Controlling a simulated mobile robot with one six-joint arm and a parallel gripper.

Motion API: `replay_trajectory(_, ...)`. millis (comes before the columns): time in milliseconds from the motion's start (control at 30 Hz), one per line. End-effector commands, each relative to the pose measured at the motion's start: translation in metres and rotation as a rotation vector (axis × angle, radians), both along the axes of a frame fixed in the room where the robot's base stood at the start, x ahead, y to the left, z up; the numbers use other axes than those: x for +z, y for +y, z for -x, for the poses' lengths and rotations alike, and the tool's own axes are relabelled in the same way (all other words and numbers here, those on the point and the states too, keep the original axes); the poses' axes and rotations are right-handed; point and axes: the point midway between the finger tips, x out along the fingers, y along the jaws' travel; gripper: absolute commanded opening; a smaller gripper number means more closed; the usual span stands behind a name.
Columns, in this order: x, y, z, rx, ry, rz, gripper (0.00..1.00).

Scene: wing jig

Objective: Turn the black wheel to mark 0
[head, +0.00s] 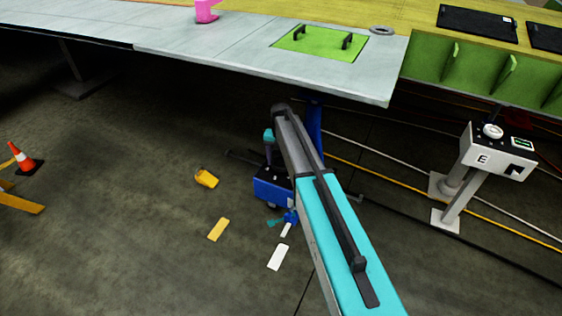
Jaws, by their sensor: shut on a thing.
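My arm reaches up the middle of the head view and bends down at its far end. My gripper (273,172) is small and dark there, low over the top of a blue box-shaped unit (272,191) at the foot of a blue post (315,125). It is shut on a dark part on top of this unit, seemingly the black wheel. The arm hides much of the spot, and the wheel's outline, its marks and its pointer cannot be made out.
The wing panel (200,38) with a green hatch (320,43) overhangs behind. A grey pedestal box marked E (482,159) stands right. Cables cross the floor. A yellow cup-like thing (206,178) and an orange cone (22,160) are left. Floor at front left is mostly clear.

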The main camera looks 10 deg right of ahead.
Motion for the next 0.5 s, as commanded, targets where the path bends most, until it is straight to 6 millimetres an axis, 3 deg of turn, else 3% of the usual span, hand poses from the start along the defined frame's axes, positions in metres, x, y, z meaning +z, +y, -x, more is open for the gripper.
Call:
replay_trajectory(67, -0.0005, 0.0003, 0.0017, 0.004, 0.004, 0.0, 0.44)
replay_trajectory(100, -0.0005, 0.0003, 0.0016, 0.004, 0.004, 0.0, 0.69)
replay_trajectory(200, -0.0004, 0.0003, 0.0013, 0.003, 0.004, 0.001, 0.85)
replay_trajectory(500, 0.0002, 0.0002, 0.0005, 0.001, 0.001, 0.001, 0.85)
